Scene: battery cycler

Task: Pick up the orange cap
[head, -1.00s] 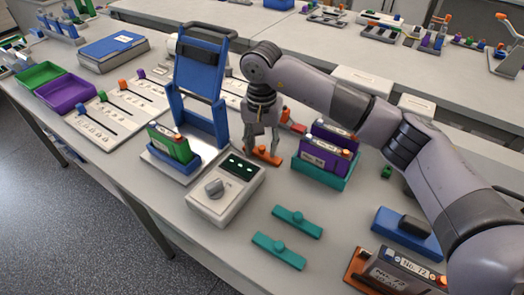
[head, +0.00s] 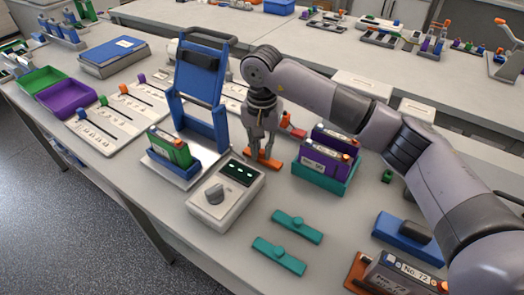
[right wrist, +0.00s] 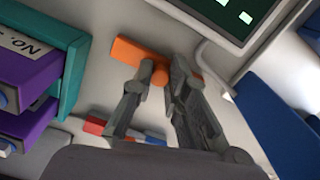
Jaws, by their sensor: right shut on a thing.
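The orange cap (head: 263,161) is a flat orange bar with a round knob. It lies on or just above the bench, between the cycler box and the teal rack; I cannot tell if it touches the bench. My right gripper (head: 264,150) points down over it. In the right wrist view the fingertips (right wrist: 157,78) are closed around the knob of the orange cap (right wrist: 130,52). The fingers hide part of the knob and bar. My left gripper is out of view.
The cycler box (head: 227,195) with a dial stands in front, left of the cap. A blue stand (head: 205,75) rises behind it. A teal rack (head: 325,182) with purple batteries is close on the right. Two teal caps (head: 297,226) (head: 278,255) lie in front.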

